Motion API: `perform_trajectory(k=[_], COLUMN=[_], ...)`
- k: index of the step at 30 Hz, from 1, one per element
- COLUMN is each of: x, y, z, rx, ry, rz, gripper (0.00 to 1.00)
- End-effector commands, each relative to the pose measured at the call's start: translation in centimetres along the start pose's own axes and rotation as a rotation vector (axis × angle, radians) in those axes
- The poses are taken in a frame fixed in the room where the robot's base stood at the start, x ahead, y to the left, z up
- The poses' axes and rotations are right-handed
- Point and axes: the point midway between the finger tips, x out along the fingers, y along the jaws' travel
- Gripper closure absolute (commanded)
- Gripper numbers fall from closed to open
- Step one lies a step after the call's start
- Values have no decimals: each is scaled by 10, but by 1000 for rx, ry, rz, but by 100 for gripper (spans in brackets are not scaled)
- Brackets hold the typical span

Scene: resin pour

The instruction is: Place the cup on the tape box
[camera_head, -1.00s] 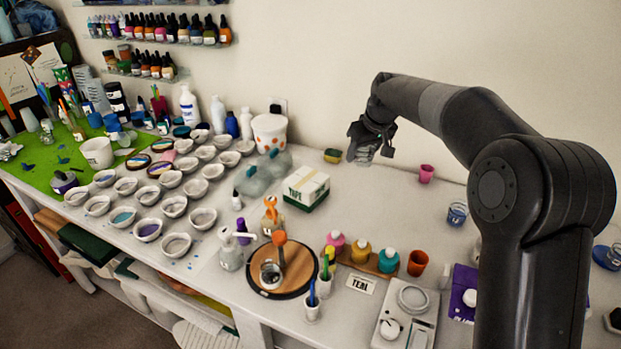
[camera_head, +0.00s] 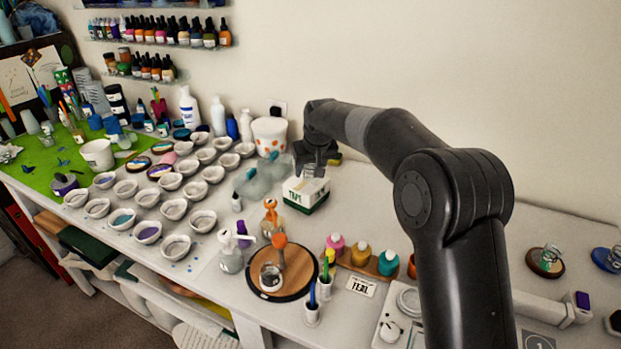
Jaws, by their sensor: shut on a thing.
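The tape box (camera_head: 296,196), white on top with a dark green lower band and the word TAPE, stands on the bench right of centre. My gripper (camera_head: 314,170) points down just above the back part of the box's top. It is shut on a small pale, see-through thing that looks like the cup (camera_head: 313,171). The cup is mostly hidden by the fingers, and I cannot tell whether it touches the box.
Clear bags (camera_head: 262,176) lie left of the box. A spotted white pot (camera_head: 269,136) stands behind them. An orange-topped bottle (camera_head: 271,215) and a round board (camera_head: 297,278) are in front. My arm covers the bench to the right.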

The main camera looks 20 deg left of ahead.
Motion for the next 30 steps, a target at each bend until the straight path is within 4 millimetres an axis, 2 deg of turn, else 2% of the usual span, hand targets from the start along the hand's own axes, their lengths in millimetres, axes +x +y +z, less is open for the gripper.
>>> perform_trajectory(k=[7, 18, 19, 27, 30], x=[31, 36, 36, 36, 36], y=[0, 0, 0, 0, 0], z=[14, 16, 16, 16, 16], rx=[-1, 0, 0, 0, 0], ry=[-2, -2, -2, -1, -1], rz=[0, 0, 0, 0, 0], gripper=[72, 72, 47, 26, 26])
